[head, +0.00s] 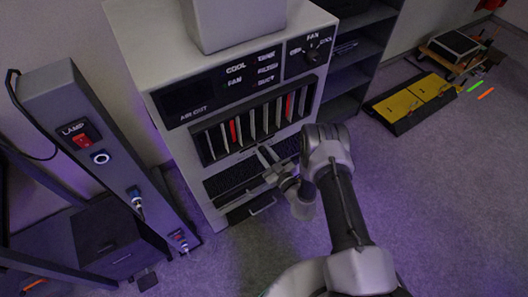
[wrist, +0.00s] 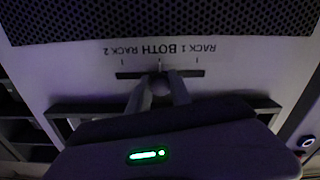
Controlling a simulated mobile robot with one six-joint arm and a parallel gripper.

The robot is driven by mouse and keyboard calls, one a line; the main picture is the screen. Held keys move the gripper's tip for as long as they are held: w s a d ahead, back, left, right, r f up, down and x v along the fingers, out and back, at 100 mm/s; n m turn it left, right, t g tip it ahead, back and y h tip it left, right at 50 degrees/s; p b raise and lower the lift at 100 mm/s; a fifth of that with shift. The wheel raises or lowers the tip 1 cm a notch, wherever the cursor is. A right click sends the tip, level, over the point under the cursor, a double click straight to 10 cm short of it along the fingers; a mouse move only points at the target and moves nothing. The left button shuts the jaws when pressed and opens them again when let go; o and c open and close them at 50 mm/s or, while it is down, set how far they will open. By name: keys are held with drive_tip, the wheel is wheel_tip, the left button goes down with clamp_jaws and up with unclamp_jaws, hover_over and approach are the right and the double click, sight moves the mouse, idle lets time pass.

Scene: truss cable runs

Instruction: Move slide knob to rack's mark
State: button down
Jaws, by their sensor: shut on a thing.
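In the wrist view the slide's dark slot (wrist: 213,73) runs across a pale panel, with tick marks and upside-down labels above it. RACK 2 is at left, BOTH (wrist: 172,49) in the middle and RACK 1 at right. My gripper (wrist: 160,80) is shut on the slide knob (wrist: 160,70), which is mostly hidden between the fingertips. The knob sits about under the middle tick, BOTH. In the head view my gripper (head: 270,165) is at the front of the grey cabinet (head: 165,70), below the row of slats; the knob is hidden there.
A dark perforated grille (wrist: 160,18) lies beyond the labels in the wrist view. In the head view a lamp post (head: 95,140) stands left, shelves and a yellow-topped case (head: 415,97) right. Floor at right is mostly clear.

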sight(272, 136)
drive_tip(key=shift+f, duration=0.1)
drive_tip(key=w+d+b, duration=0.2)
drive_tip(key=d, duration=0.1)
drive_tip(key=w+d+b, duration=0.1)
drive_tip(key=d, duration=0.1)
drive_tip(key=shift+w+f, duration=0.1)
drive_tip(key=shift+w, duration=0.05)
drive_tip(key=shift+w+d+r, duration=0.1)
drive_tip(key=shift+r, duration=0.1)
drive_tip(key=c, duration=1.2)
unclamp_jaws()
drive_tip(key=shift+w+d, duration=0.1)
drive_tip(key=shift+d, duration=0.05)
drive_tip(key=shift+o, duration=0.2)
